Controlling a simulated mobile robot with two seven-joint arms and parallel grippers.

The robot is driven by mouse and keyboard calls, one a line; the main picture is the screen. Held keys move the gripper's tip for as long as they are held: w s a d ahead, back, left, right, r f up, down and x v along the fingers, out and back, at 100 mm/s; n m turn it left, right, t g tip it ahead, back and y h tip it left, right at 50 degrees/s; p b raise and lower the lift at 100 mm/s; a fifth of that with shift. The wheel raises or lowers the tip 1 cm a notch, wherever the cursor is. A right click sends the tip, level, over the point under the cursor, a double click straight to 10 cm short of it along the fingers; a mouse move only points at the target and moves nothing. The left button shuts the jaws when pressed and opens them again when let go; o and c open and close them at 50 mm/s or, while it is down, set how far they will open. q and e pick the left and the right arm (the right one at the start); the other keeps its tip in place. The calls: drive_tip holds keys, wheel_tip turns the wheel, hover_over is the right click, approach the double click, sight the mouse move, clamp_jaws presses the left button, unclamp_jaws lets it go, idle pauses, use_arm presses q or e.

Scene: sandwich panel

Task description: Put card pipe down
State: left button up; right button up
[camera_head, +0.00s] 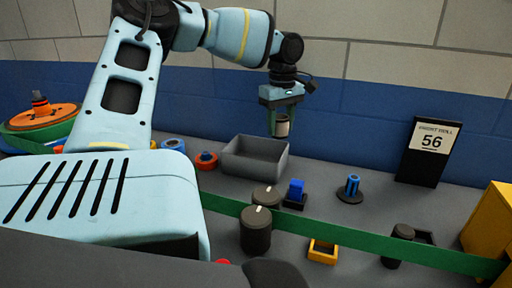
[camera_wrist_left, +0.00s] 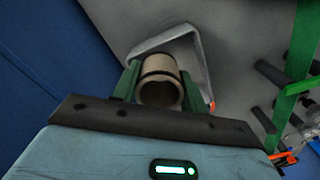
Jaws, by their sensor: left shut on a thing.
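The card pipe (camera_head: 282,127) is a short tan tube with dark bands. My left gripper (camera_head: 284,124) is shut on it, with one green finger on each side. The pipe hangs above the table, behind and a little right of the grey open tray (camera_head: 232,162) in the head view. In the left wrist view the pipe (camera_wrist_left: 160,88) shows its open end between the fingers, with the tray's pale rim (camera_wrist_left: 165,37) beyond it. My right gripper is not in view.
Dark cylinders (camera_head: 256,238), a blue block (camera_head: 296,190) and a blue fluted post (camera_head: 352,186) stand on the table. A green strip (camera_head: 340,235) crosses in front. A sign (camera_head: 428,152) reading 56 stands at right, with a yellow box (camera_head: 490,230) nearer.

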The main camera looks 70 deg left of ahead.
use_arm(q)
drive_tip(key=s+f, duration=0.1)
drive_tip(key=f, duration=0.1)
drive_tip(key=s+a+f, duration=0.2)
drive_tip(key=f, duration=0.1)
drive_tip(key=shift+s+f+b, duration=0.1)
drive_tip(key=shift+f+b, duration=0.25)
drive_tip(key=shift+b, duration=0.05)
drive_tip(key=shift+f+b, duration=0.5)
drive_tip(key=shift+f, duration=2.2)
drive_tip(key=o, duration=1)
drive_tip(key=shift+f, duration=0.15)
